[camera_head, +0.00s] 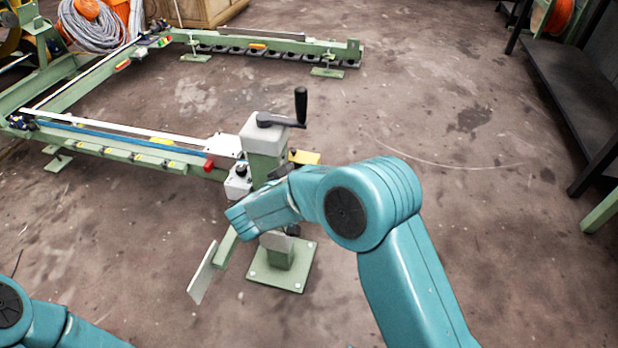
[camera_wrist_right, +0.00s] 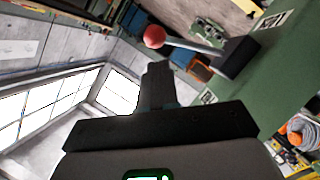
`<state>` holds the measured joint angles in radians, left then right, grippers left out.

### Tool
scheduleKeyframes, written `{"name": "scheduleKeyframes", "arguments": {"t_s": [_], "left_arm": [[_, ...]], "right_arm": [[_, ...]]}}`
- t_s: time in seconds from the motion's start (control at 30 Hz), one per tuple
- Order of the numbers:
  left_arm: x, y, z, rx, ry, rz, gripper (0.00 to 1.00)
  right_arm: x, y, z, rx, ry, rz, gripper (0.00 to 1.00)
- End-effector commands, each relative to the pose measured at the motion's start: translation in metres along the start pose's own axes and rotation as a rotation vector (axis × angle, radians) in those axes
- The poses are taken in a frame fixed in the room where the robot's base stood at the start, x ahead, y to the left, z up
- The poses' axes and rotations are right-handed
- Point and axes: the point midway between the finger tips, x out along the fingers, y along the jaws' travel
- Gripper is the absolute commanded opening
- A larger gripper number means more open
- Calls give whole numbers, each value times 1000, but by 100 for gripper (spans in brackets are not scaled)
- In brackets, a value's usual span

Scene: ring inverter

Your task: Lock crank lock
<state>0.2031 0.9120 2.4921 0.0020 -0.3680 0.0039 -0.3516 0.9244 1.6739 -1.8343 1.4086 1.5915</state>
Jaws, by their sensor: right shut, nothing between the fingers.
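The crank (camera_head: 290,115) has a black arm and an upright black handle and sits on top of the green post (camera_head: 268,160). In the right wrist view, a lever with a red ball knob (camera_wrist_right: 154,37) runs to a black block (camera_wrist_right: 238,60) on a green surface. I do not make out this lever in the head view. My right gripper (camera_wrist_right: 157,70) is shut and empty, with its tips just below the red ball in the picture. I cannot tell whether they touch. In the head view my right forearm hides that gripper. My left gripper is out of view.
The green ring frame (camera_head: 130,150) extends left and back from the post. The post's foot plate (camera_head: 282,268) is on the floor. A pale plate (camera_head: 203,272) on a green bar juts out at the front. A black bench (camera_head: 570,90) stands right; the floor between is clear.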

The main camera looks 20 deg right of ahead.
Motion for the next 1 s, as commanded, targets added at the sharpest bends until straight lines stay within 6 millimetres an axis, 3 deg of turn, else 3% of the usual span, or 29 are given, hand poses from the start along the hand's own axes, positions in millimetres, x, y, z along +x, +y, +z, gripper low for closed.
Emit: {"name": "scheduleKeyframes", "arguments": {"t_s": [0.13, 0.6, 1.0], "left_arm": [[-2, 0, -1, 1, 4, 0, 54], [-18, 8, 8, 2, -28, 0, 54], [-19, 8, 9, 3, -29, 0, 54]], "right_arm": [[-18, 3, -12, -3, 1, -1, 0], [-94, 2, -10, -1, 0, 0, 0], [-103, 1, -8, -1, -2, 1, 0]]}}
